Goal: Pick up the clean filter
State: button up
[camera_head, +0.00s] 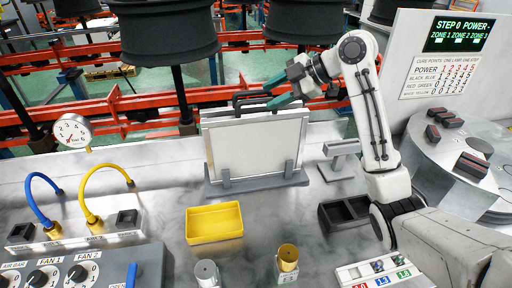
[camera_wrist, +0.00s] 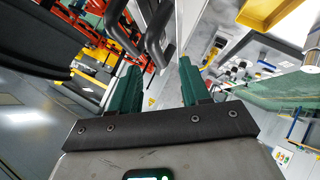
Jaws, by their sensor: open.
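Two framed filter panels stand upright, one close behind the other, in a grey slotted stand (camera_head: 230,186) on the bench. The front panel (camera_head: 255,145) has a pale, clean-looking face; the rear one (camera_head: 210,108) is mostly hidden, so I cannot compare their faces. Black loop handles (camera_head: 252,97) rise from their tops. My gripper (camera_head: 272,95) is at handle height, at the right side of the handles. In the wrist view its green fingers (camera_wrist: 160,66) are apart with nothing held. The black handles (camera_wrist: 157,38) show just ahead of the fingertips; I cannot tell whether they touch.
A yellow tray (camera_head: 214,222) sits before the stand. A grey T-shaped rest (camera_head: 341,160) and a black bin (camera_head: 345,212) are to the right. Blue and yellow hoses (camera_head: 100,172) stand at left. Black spindles (camera_head: 168,35) hang behind the bench.

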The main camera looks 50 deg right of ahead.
aim_at(258, 100)
jog(key=shift+p+x, duration=0.55)
jog(key=shift+x, duration=1.85)
jog(key=shift+r, duration=0.1)
jog(key=shift+c, duration=0.4)
grip_shut()
jog(key=shift+r, duration=0.1)
